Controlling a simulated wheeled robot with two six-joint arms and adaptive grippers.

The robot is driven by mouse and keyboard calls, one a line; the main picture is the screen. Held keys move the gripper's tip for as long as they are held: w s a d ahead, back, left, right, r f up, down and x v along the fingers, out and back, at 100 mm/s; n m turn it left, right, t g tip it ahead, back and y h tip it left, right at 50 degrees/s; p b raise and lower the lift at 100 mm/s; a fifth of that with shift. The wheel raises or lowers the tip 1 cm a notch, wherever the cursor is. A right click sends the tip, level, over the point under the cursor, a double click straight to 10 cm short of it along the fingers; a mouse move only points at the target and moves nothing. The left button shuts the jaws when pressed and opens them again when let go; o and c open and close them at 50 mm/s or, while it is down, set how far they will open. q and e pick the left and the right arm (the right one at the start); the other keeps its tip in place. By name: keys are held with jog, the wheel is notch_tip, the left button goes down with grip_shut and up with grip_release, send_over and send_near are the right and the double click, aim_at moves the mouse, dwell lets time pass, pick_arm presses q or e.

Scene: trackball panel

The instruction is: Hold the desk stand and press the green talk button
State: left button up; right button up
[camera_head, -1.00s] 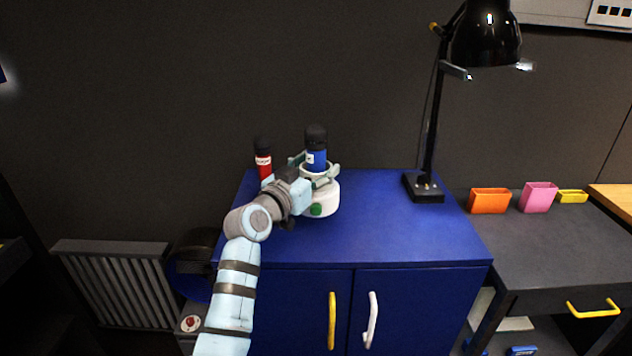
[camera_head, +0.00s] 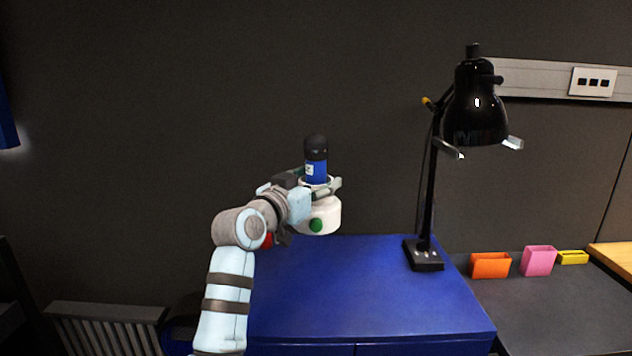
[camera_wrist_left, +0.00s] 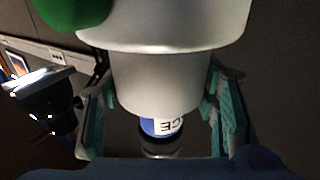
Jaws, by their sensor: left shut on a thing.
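The desk stand (camera_head: 329,218) is white and round, with a narrower neck at the top. The green talk button (camera_head: 316,225) is on its front side and faces the head camera. A blue microphone-like cylinder with a black top (camera_head: 316,172) stands upright in the neck. My left gripper (camera_head: 318,185) is shut around the neck and holds the stand above the cabinet. In the left wrist view the fingers grip both sides of the neck (camera_wrist_left: 150,85), and the green button (camera_wrist_left: 72,12) is at the top left, partly cut off. My right gripper is not in view.
The blue cabinet top (camera_head: 370,290) is clear below the stand. A black desk lamp (camera_head: 425,255) stands at its right back. A red object (camera_head: 267,240) is mostly hidden behind my left arm. Orange (camera_head: 490,266), pink (camera_head: 538,261) and yellow (camera_head: 573,257) containers sit on the right desk.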

aim_at(316, 219)
pick_arm(q)
notch_tip(316, 219, down, 8)
jog(key=b, duration=0.4)
jog(key=shift+f, duration=0.15)
notch_tip(316, 219, down, 10)
jog(key=b, duration=0.6)
jog(key=shift+f+b, duration=0.1)
jog(key=shift+b, duration=0.3)
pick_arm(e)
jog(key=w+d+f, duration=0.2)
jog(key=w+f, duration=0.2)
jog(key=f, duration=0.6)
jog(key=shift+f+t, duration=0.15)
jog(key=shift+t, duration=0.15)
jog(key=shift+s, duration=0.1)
pick_arm(q)
jog(key=shift+f, duration=0.25)
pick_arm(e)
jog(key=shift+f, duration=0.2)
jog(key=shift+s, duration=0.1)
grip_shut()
